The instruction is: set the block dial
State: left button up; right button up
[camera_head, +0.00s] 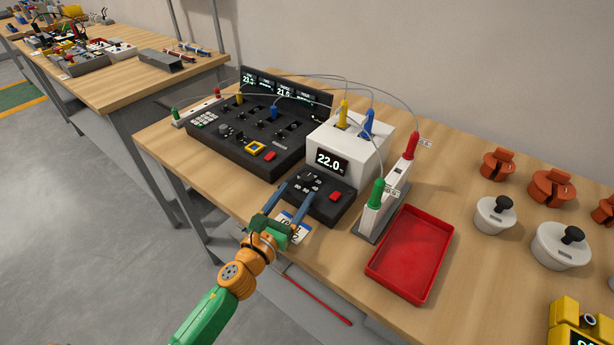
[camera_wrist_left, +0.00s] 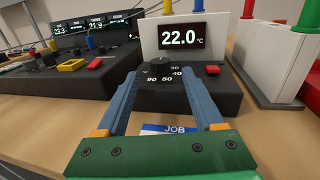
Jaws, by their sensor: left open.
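The block dial is a dark knob (camera_head: 310,175) on the black front panel (camera_head: 330,209) of a white block heater (camera_head: 356,152). The heater's display reads 22.0 °C. In the left wrist view the knob (camera_wrist_left: 158,66) has numbers around it, among them 40, 50 and 90. A red button (camera_head: 335,196) sits right of the dial. My left gripper (camera_head: 296,196) is open, its two blue fingers reaching toward the panel on either side of the dial. I cannot tell whether the fingers touch the panel. A JOB card (camera_wrist_left: 168,129) lies below the fingers. My right gripper is not in view.
A black multi-channel console (camera_head: 235,150) stands left of the heater. A white rack (camera_head: 385,200) with green and red plugs stands right of it, beside a red tray (camera_head: 410,253). Cables arch overhead. White and orange weight-like pieces (camera_head: 495,214) stand farther right.

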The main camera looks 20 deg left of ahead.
aim_at(304, 182)
pick_arm(q)
jog(key=w, duration=0.3)
jog(key=w+d, duration=0.1)
jog(key=w, duration=0.1)
jog(key=shift+w, duration=0.2)
jog(key=shift+s, duration=0.1)
jog(key=shift+c, duration=0.4)
jog(key=shift+a, duration=0.1)
grip_shut()
